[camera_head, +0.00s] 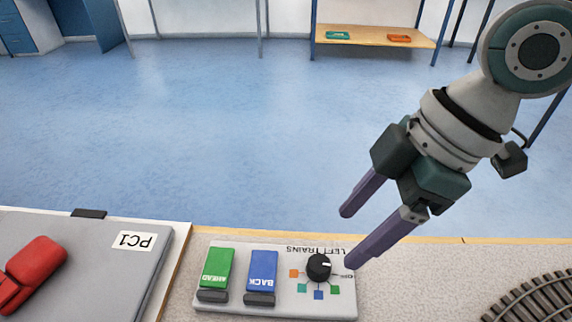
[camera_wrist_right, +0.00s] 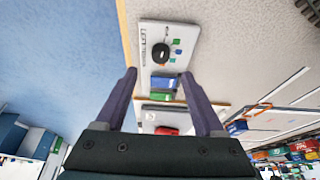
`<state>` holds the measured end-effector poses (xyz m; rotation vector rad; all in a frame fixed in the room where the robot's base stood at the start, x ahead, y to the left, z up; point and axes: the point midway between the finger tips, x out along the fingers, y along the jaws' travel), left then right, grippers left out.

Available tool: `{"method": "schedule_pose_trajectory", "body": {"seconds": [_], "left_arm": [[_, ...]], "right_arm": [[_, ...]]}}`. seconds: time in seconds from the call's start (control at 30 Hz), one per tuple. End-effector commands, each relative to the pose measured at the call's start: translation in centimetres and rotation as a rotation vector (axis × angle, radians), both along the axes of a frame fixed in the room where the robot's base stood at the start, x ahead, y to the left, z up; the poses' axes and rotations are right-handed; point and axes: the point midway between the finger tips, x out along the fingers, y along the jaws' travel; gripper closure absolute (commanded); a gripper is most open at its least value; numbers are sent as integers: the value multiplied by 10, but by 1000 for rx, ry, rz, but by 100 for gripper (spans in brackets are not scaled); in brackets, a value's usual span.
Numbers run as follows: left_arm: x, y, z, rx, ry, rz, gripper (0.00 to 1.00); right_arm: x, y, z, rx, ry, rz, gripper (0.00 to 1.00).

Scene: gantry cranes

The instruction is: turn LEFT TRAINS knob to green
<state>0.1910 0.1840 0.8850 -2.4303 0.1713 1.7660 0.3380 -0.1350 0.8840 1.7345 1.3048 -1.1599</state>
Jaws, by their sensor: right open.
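The LEFT TRAINS panel (camera_head: 230,312) is a light grey box lying flat at the table's front edge, its lettering upside down in the head view. Its black round knob (camera_head: 319,267) has a white mark pointing right, toward the OFF label. Orange, blue and green squares fan out around the knob; the green square (camera_head: 334,289) is at its lower right. My right gripper (camera_head: 349,237) is open and empty, with its fingers above and right of the knob in the head view. In the right wrist view, the knob (camera_wrist_right: 160,53) shows beyond and between the fingertips (camera_wrist_right: 159,73), apart from them.
Green AHEAD (camera_head: 217,268) and blue BACK (camera_head: 262,271) switches sit on the same panel, left of the knob. A grey PC1 panel (camera_head: 100,262) with a red object (camera_head: 36,268) is at left. Curved track (camera_head: 540,298) lies at right. A shelf (camera_head: 372,38) stands far off.

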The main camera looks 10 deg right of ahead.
Motion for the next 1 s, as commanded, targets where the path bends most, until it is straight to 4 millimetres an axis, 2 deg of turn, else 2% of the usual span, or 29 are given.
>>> {"method": "schedule_pose_trajectory", "body": {"seconds": [0.03, 0.2, 0.4, 0.77, 1.0], "left_arm": [[0, 0, -4, -1, 0, 0, 100], [0, -1, -13, -2, 1, 1, 100], [0, -3, -19, -9, 1, 5, 100], [0, -3, -20, -13, 2, 7, 100], [-1, -3, -20, -10, 2, 6, 100]], "right_arm": [[0, 5, -11, 2, 2, 2, 29], [4, 17, -43, 1, 2, 1, 29], [7, 27, -67, -1, 1, 1, 29], [8, 29, -73, 0, -1, 2, 29], [8, 29, -73, 0, 0, 1, 54]]}}
